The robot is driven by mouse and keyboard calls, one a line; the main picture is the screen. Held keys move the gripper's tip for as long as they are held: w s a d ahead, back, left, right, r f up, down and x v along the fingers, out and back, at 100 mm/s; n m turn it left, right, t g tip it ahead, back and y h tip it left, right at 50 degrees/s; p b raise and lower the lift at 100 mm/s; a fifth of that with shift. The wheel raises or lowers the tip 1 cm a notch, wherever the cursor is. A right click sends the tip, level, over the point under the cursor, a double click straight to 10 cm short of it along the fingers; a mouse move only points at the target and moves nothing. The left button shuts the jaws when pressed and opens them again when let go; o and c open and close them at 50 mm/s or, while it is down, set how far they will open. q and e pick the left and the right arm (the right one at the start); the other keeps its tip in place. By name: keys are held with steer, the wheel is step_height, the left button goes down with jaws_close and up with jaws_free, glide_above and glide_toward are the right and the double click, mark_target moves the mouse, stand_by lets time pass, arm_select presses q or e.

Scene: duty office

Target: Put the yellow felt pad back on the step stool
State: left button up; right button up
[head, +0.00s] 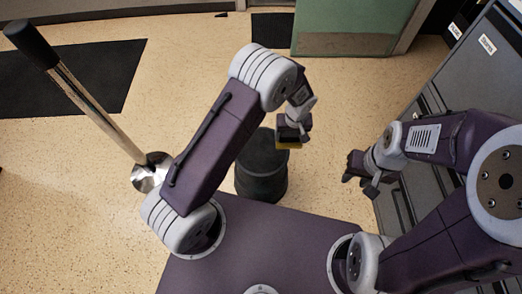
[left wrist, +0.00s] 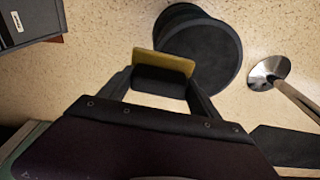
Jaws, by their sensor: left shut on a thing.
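The yellow felt pad (left wrist: 165,61) sits between the two fingers of my left gripper (left wrist: 160,88) in the left wrist view, with a dark face towards the camera. In the head view only a thin yellow edge of the pad (head: 290,146) shows below my left gripper (head: 294,134), which is shut on it. The step stool (head: 262,178) is a round black drum on the floor. The pad overlaps its upper right edge in the picture. The stool also shows behind the pad in the left wrist view (left wrist: 212,52). My right gripper (head: 358,174) is away to the right; its finger gap is unclear.
A chrome post with a round base (head: 150,172) stands left of the stool. Grey drawer cabinets (head: 480,70) line the right side. Dark mats (head: 75,78) lie on the speckled floor. Open floor surrounds the stool.

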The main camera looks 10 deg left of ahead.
arm_select(q)
steer(key=a+f, duration=0.2)
steer(key=a, duration=0.1)
steer(key=a+f+b, duration=0.1)
steer(key=a+f, duration=0.1)
steer(key=a, duration=0.2)
steer(key=a+f+b, duration=0.1)
steer(key=a+f, duration=0.1)
steer(key=a, duration=0.2)
steer(key=shift+w+f, duration=0.15)
steer(key=shift+f, duration=0.15)
step_height(320, 180, down, 4)
steer(key=b, duration=0.2)
steer(key=shift+f+b, duration=0.15)
steer(key=shift+b, duration=0.2)
steer(key=o, duration=1.3)
